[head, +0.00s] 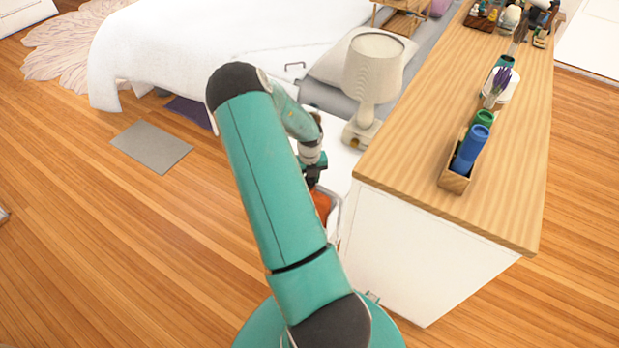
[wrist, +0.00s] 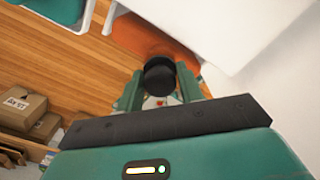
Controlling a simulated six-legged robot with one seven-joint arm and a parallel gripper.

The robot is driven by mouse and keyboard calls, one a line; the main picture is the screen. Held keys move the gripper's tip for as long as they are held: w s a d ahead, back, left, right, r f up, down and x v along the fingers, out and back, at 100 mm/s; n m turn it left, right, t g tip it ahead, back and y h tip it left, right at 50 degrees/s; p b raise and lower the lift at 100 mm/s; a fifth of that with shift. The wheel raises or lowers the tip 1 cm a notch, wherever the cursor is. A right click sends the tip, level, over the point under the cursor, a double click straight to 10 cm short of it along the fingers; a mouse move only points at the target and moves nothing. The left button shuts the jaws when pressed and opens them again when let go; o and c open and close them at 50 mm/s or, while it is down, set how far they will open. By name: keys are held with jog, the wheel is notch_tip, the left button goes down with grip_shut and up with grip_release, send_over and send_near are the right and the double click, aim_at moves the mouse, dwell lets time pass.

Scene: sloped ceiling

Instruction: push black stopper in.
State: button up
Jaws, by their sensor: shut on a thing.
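The black stopper (wrist: 159,72) shows in the wrist view as a dark round thing between the fingertips of my gripper (wrist: 160,84). My gripper is shut on it. A small pale and red patch shows between the fingers just behind it. Beyond it lies an orange surface (wrist: 148,40); I cannot tell whether the stopper touches it. In the head view my gripper (head: 313,174) hangs low beside the wooden-topped cabinet, above an orange thing (head: 321,204) in a pale-rimmed opening. The stopper cannot be made out there, being small and partly behind my arm.
The wooden-topped cabinet (head: 400,178) stands to the right, with a wooden holder (head: 455,180) of blue and green things on it. A lamp (head: 373,75) stands behind my gripper by the bed (head: 220,45). Cardboard boxes (wrist: 22,108) lie at left in the wrist view. Floor at left is mostly clear.

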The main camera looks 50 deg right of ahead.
jog(key=shift+f, duration=0.6)
dwell(0.9)
jog(key=o, duration=1.5)
jog(key=shift+r, duration=0.1)
jog(key=shift+r, duration=2.9)
grip_shut()
jog(key=shift+f, duration=1.5)
